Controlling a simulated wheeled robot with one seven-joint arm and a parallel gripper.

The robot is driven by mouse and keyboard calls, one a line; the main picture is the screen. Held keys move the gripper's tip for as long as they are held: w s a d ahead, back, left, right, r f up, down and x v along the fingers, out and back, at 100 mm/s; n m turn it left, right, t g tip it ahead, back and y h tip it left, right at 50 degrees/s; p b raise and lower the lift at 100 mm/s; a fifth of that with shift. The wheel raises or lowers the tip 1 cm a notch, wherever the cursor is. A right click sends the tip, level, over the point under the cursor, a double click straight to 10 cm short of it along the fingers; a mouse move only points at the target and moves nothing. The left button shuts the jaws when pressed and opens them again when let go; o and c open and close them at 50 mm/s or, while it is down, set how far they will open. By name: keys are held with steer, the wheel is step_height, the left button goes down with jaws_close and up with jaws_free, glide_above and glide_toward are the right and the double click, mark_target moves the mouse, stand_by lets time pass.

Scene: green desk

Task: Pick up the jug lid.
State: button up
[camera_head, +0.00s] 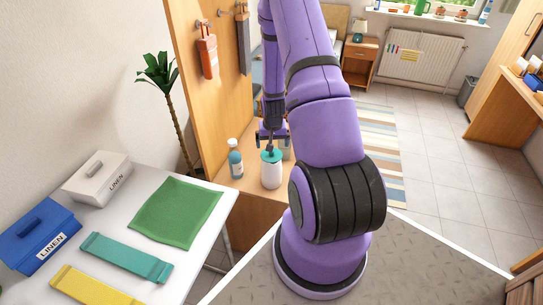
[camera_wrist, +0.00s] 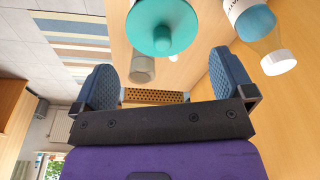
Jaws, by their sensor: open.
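The jug (camera_head: 271,175) is white and stands upright on the wooden desk top. Its teal lid (camera_head: 271,155) sits on top of it. In the wrist view the teal lid (camera_wrist: 162,28) is round with a small knob in the middle, seen from above. My gripper (camera_head: 271,138) is just above the lid, pointing down. In the wrist view its two blue padded fingers (camera_wrist: 163,72) are wide apart with nothing held between them. The lid shows beyond the fingertips, and I cannot tell the exact gap.
A glass (camera_wrist: 143,68) stands near the jug. A wooden panel (camera_head: 200,110) rises on the left. The white table (camera_head: 190,262) holds boxes and cloths.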

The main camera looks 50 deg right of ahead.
mark_target(271, 154)
steer(key=shift+w+d+f, duration=0.1)
steer(key=shift+w+f, duration=0.1)
steer(key=shift+f, duration=1.15)
steer(key=shift+w+d+f, duration=0.1)
steer(key=shift+w+f, duration=0.05)
steer(key=shift+f, duration=1.15)
steer(key=c, duration=0.6)
